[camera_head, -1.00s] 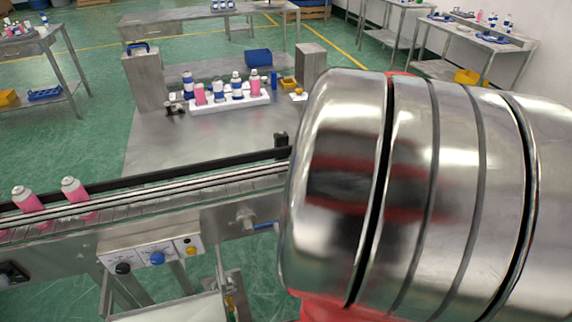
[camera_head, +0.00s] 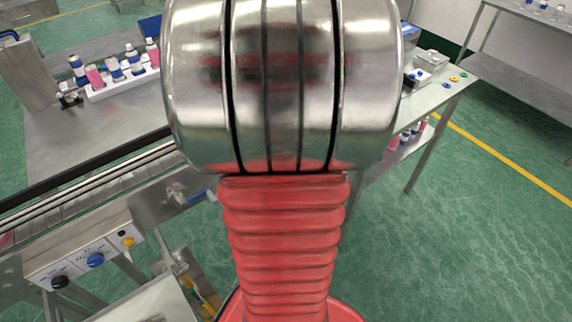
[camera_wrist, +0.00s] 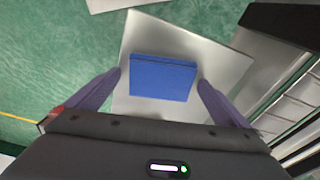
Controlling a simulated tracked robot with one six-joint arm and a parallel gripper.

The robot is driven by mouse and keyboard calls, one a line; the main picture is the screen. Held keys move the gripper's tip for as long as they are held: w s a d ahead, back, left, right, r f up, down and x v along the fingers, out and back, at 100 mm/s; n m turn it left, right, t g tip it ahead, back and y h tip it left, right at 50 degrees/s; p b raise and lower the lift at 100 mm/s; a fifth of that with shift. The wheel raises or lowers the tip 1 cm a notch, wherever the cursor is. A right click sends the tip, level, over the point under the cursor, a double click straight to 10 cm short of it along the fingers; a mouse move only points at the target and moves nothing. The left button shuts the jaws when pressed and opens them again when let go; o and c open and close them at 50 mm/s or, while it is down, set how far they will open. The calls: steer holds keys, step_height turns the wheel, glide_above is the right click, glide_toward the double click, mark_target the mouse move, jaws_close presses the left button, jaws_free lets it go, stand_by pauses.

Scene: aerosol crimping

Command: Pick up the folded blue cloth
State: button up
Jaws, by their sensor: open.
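The folded blue cloth (camera_wrist: 162,78) lies flat on a pale metal surface (camera_wrist: 146,33) in the wrist view, near the middle of the picture. My gripper (camera_wrist: 160,85) is open, with one purple finger to the left of the cloth and one to the right. In this view the cloth sits between the two fingertips. The fingers do not look shut on it, and I cannot tell the height gap. In the head view my arm fills the middle, and neither the cloth nor the gripper can be made out.
A conveyor (camera_head: 100,188) with a control panel (camera_head: 85,258) stands at the left. Behind it a steel table holds a white rack (camera_head: 125,88) of cans and bottles. Another bench (camera_head: 440,90) is at the right. Green floor is free at the lower right.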

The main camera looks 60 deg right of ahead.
steer(key=shift+c, duration=0.6)
steer(key=c, duration=1)
steer(key=shift+r, duration=0.1)
step_height(320, 180, up, 10)
stand_by(0.4)
